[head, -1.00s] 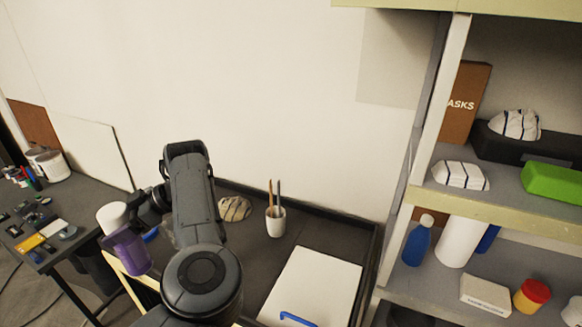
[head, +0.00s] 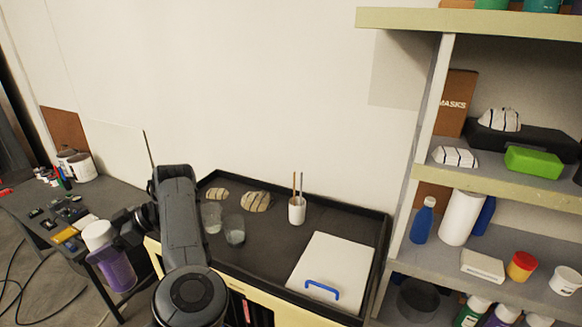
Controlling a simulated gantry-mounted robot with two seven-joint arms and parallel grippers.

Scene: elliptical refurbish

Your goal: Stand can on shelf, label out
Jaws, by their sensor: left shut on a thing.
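The can (head: 115,268) in the head view is purple with a white top, at the lower left. My left gripper (head: 128,235) is shut on it and holds it slightly tilted, in front of the dark table at the left. The fingers are partly hidden by my own arm. The label side cannot be made out. The shelf unit (head: 515,183) stands at the right with several levels. My right gripper is not in view.
Shelf levels hold a masks box (head: 457,100), a green box (head: 533,160), a blue bottle (head: 422,222), a white roll (head: 460,218) and a red-lidded jar (head: 521,266). A dark-topped bench (head: 265,260) holds glasses, a brush cup (head: 297,210) and a white panel (head: 332,265).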

